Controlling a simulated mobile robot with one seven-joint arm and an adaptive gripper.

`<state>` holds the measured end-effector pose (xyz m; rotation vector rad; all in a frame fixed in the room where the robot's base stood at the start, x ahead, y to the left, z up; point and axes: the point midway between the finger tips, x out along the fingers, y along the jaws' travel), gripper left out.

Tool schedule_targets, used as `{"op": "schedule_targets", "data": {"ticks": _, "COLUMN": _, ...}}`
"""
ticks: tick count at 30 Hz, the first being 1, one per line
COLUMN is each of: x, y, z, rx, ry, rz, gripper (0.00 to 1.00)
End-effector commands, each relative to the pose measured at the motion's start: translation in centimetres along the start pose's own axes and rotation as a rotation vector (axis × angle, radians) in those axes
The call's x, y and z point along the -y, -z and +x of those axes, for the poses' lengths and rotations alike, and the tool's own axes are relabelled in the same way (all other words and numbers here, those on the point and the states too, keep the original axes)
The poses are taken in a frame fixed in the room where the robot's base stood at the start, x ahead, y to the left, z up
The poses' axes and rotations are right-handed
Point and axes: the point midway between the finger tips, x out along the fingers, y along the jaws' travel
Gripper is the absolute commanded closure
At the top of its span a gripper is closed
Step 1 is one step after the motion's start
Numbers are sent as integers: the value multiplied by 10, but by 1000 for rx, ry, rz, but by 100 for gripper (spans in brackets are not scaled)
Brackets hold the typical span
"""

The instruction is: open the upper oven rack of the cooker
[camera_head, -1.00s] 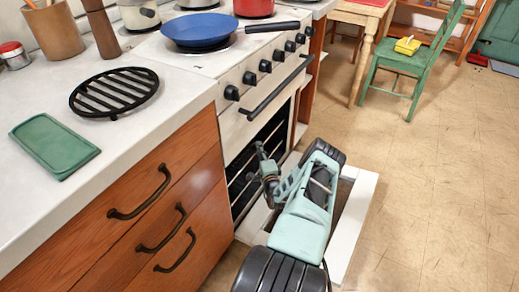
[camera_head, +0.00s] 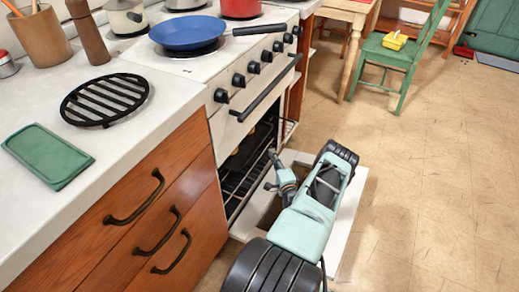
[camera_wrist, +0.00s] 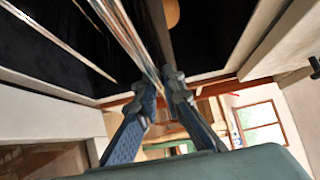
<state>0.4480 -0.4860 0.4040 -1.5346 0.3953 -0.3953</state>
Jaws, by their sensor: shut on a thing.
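The white cooker (camera_head: 222,125) has its oven door (camera_head: 350,200) folded down. The upper oven rack (camera_head: 246,184), a dark wire rack, sits partly out of the oven opening. My gripper (camera_head: 274,160) is at the rack's front edge, above the lowered door. In the wrist view my gripper's two blue fingers (camera_wrist: 162,84) are closed together on a metal bar of the rack (camera_wrist: 128,36). The exact grip point is small and partly hidden in the head view. The oven's inside is dark.
A handle bar (camera_head: 268,95) and several knobs run along the cooker front above the opening. A blue pan (camera_head: 188,32) stands on the hob. Wooden drawers (camera_head: 150,215) adjoin on the left. The floor (camera_head: 430,170) to the right is clear up to the green chair (camera_head: 393,55).

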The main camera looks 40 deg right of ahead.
Motion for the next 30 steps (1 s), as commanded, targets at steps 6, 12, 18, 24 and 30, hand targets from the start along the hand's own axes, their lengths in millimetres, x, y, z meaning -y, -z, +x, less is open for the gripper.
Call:
{"op": "schedule_targets", "data": {"ticks": 6, "x": -2, "y": 42, "z": -43, "rx": -1, "ry": -4, "rz": -1, "gripper": 100}}
{"op": "schedule_targets", "data": {"ticks": 12, "x": -2, "y": 70, "z": -72, "rx": 1, "ry": -3, "rz": -1, "gripper": 100}}
{"op": "schedule_targets", "data": {"ticks": 18, "x": -2, "y": 88, "z": -90, "rx": 2, "ry": -3, "rz": 0, "gripper": 100}}
{"op": "schedule_targets", "data": {"ticks": 24, "x": -2, "y": 95, "z": -98, "rx": 4, "ry": -3, "rz": 1, "gripper": 100}}
{"op": "schedule_targets", "data": {"ticks": 30, "x": -2, "y": 96, "z": -99, "rx": 5, "ry": -4, "rz": 0, "gripper": 100}}
